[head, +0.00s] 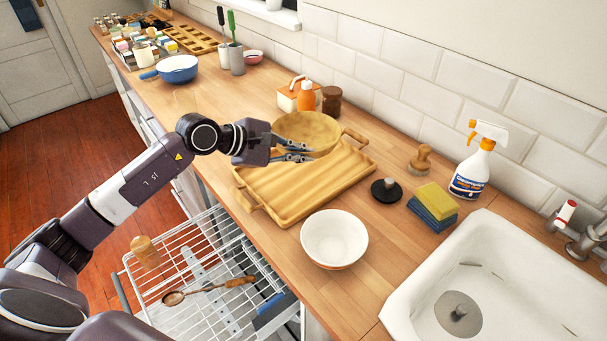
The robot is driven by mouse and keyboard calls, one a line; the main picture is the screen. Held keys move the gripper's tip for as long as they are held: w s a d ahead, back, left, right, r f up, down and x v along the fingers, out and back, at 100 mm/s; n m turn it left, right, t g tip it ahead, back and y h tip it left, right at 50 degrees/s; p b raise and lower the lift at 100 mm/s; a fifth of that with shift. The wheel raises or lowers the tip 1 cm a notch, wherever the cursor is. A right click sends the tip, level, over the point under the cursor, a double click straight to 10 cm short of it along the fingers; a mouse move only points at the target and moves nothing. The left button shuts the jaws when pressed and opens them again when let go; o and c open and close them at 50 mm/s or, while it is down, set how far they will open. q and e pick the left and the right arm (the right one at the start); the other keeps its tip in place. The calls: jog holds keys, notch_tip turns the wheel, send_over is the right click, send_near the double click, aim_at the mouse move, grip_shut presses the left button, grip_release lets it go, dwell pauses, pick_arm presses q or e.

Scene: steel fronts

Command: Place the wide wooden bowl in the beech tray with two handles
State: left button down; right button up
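The wide wooden bowl (312,127) is light yellow-brown and sits over the back part of the beech tray. The beech tray (300,190) lies on the wooden counter and has a handle at its front left and another at its back right. My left gripper (305,151) is at the near left side of the bowl, with its fingers at the bowl's wall. I cannot tell whether the fingers grip the wall or whether the bowl rests on the tray or is held just above it. My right gripper is not in view.
A white bowl (334,238) stands close in front of the tray. A black stopper (386,191), sponges (433,202), a brush (420,159) and a spray bottle (472,170) stand to the right, before the sink (402,300). An open dish rack (190,265) juts out below the counter.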

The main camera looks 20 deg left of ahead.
pick_arm(q)
notch_tip(320, 180, down, 8)
jog(key=shift+f+p, duration=0.15)
jog(key=shift+p, duration=0.5)
jog(key=shift+f, duration=0.15)
jog(key=c, duration=2.2)
grip_release()
jog(key=shift+o, duration=0.2)
